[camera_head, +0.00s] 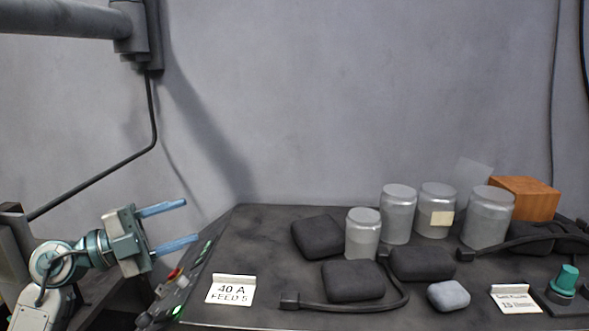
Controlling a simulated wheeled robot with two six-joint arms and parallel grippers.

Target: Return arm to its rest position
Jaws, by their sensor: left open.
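My left gripper (180,222) is at the lower left, beside the left edge of the dark table (258,232). Its two blue fingers are spread apart and point to the right. Nothing is between them. The left arm comes in from the bottom left corner. My right gripper is not in this view.
The table holds several grey jars (398,216), dark pouches (352,281), a cable (400,293), an orange-brown box (525,198), a small grey lump (448,296) and a label card (230,290). A panel with lit buttons (178,290) lies under the left gripper. A wall stands behind.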

